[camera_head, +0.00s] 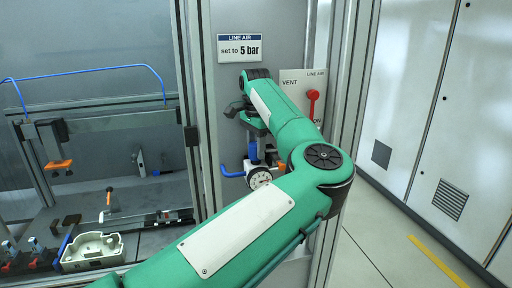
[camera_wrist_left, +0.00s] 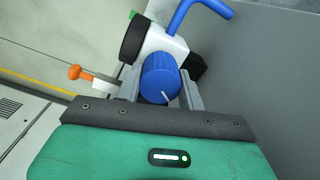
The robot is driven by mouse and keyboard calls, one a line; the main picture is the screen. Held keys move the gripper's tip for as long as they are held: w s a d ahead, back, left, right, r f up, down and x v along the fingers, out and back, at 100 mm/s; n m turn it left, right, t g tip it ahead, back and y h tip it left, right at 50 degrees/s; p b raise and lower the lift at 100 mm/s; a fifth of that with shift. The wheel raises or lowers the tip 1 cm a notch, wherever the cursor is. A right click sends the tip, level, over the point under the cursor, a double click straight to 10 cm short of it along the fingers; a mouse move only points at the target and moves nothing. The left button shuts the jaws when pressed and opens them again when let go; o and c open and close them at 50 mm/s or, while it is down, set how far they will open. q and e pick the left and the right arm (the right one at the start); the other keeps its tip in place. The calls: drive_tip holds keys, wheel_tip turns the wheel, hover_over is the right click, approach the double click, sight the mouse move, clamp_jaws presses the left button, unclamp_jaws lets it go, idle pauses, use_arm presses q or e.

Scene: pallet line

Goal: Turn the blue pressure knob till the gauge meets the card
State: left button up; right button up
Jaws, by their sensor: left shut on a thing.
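The blue pressure knob (camera_wrist_left: 160,76), with a white mark line, sits between the two fingers of my left gripper (camera_wrist_left: 160,90) in the left wrist view. The gripper is shut on it. In the head view the gripper is above the regulator, partly hidden by my green arm. The round white gauge (camera_head: 259,178) is below the knob, beside my arm; its needle is too small to read. In the wrist view the gauge (camera_wrist_left: 135,37) shows only as a dark rim from the side. The card (camera_head: 240,48) on the panel reads "LINE AIR set to 5 bar".
A red vent lever (camera_head: 313,97) on a white plate is right of my arm. A blue pipe (camera_head: 231,172) leaves the regulator to the left. A bench with a beige housing (camera_head: 92,251) and clamps lies at left. White cabinets and open floor are at right.

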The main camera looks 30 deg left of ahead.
use_arm(q)
drive_tip(key=shift+n, duration=0.4)
drive_tip(key=o, duration=0.7)
drive_tip(key=shift+r, duration=0.15)
drive_tip(key=shift+r, duration=0.3)
wheel_tip(320, 180, up, 13)
drive_tip(key=b, duration=0.2)
